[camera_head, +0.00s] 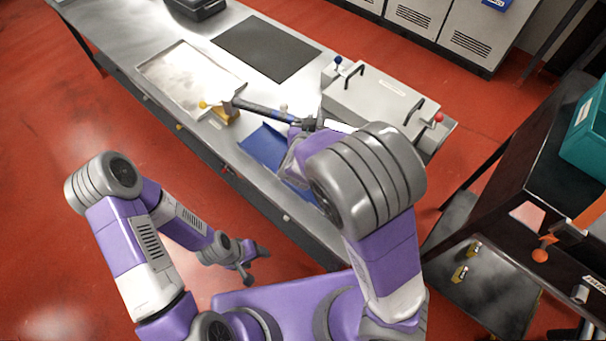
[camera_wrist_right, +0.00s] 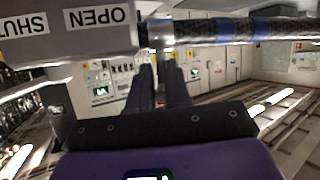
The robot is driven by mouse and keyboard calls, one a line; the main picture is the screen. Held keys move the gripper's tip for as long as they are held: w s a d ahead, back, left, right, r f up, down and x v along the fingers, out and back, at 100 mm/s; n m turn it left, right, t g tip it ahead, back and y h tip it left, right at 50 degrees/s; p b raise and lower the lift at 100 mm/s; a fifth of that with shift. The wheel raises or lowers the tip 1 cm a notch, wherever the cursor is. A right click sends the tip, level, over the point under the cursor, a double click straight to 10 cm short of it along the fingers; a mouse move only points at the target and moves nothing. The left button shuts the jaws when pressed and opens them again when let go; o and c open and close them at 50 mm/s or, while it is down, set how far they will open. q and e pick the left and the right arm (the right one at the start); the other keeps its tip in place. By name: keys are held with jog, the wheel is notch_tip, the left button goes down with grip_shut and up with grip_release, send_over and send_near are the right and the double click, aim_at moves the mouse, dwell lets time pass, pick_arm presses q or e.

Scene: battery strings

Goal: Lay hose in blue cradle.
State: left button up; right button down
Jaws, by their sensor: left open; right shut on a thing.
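A dark hose (camera_head: 262,108) with blue bands runs across the table from near a yellow block (camera_head: 225,115) to my right gripper (camera_head: 312,124). In the right wrist view the banded hose (camera_wrist_right: 235,31) crosses just at the fingertips of my right gripper (camera_wrist_right: 161,68), which is shut on it. A blue flat piece (camera_head: 263,146) lies on the table below the hose, partly hidden by my right arm. I cannot tell whether it is the blue cradle. My left gripper (camera_head: 250,264) is open and empty, low in front of the table, away from the hose.
A grey box with two handles (camera_head: 380,95) stands right of the hose, with blue and red knobs. A block labelled OPEN and SHUT (camera_wrist_right: 70,30) is close in the wrist view. A metal tray (camera_head: 190,78) and dark mat (camera_head: 266,48) lie to the left and behind.

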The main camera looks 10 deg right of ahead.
jog(key=s+f+m+g+h+b, duration=0.1)
jog(key=s+f+m+g+h, duration=0.25)
jog(key=s, duration=0.45)
jog(key=shift+m+t+h, duration=0.25)
jog(key=shift+t+h, duration=0.1)
jog(key=shift+h, duration=0.1)
jog(key=f+b, duration=0.1)
jog(key=f, duration=0.2)
jog(key=f+b, duration=0.2)
jog(key=f, duration=0.1)
jog(key=f+b, duration=0.1)
jog(key=f, duration=0.3)
jog(key=shift+s+a+f, duration=0.1)
jog(key=shift+s+a, duration=0.05)
jog(key=shift+a, duration=0.25)
jog(key=c, duration=1.5)
grip_release()
jog(key=shift+s+f, duration=0.1)
jog(key=o, duration=0.4)
